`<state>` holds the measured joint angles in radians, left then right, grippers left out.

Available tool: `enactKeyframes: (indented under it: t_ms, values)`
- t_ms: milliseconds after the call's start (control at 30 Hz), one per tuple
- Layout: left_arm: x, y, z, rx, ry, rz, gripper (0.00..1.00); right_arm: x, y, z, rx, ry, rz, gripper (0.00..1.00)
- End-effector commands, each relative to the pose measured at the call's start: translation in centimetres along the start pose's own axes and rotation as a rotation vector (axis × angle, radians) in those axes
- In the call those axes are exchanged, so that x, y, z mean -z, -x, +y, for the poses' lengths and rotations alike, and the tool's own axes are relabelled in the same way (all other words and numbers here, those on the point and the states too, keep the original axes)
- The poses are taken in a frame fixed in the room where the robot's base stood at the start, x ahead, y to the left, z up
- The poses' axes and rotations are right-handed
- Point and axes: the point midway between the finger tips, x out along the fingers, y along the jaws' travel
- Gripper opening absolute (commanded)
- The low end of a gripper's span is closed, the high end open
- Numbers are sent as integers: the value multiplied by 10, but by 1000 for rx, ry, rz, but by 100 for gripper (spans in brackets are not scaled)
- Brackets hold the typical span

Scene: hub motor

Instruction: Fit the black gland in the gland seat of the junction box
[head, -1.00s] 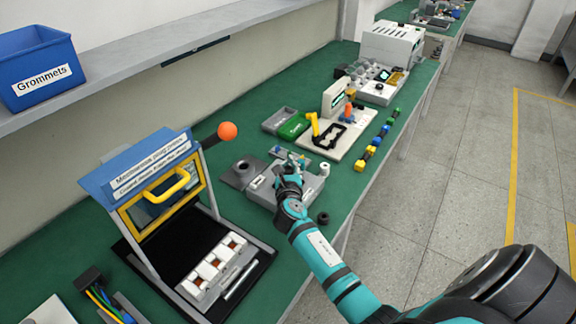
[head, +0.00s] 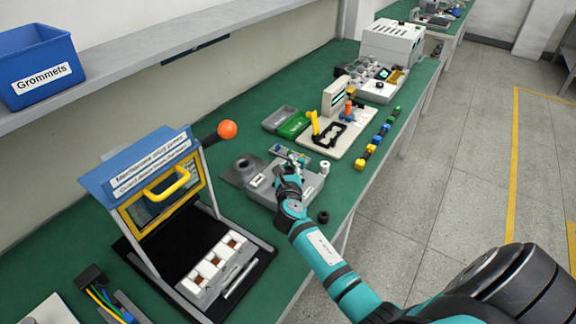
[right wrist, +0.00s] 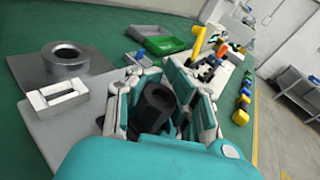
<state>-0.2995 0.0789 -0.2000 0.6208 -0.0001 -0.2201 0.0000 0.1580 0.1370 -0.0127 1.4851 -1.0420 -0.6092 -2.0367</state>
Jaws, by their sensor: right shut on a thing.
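My right gripper (head: 290,172) is over the grey junction box (head: 262,194) on the green bench. In the right wrist view the gripper (right wrist: 163,88) is shut on the black gland (right wrist: 154,108), a dark hollow cylinder between the fingers. The grey box top (right wrist: 62,132) shows to the left of the fingers, with a white rectangular frame (right wrist: 58,97) on it. The gripper hides the part of the box beneath it, and I cannot make out the gland seat or whether the gland touches it. My left gripper is not in view.
A dark grey block with a round collar (head: 242,171) stands left of the box. A black ring (head: 323,217) lies near the bench's front edge. A white cylinder (head: 325,168) is at the box's right end. A guarded press (head: 160,190) stands at the left; green and grey trays (head: 293,126) are behind.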

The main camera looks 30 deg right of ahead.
Motion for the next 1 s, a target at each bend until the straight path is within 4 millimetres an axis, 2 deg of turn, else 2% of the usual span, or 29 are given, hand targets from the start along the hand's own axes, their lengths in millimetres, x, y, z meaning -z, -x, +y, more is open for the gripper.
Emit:
enactKeyframes:
  t_ms: [900, 933, 1000]
  values:
    - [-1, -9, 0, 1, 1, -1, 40, 13, -2, 1, 0, 1, -1, 0]
    - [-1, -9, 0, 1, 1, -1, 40, 13, -2, 1, 0, 1, -1, 8]
    - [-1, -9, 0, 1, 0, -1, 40, 13, -2, 1, 0, 1, -1, 17]
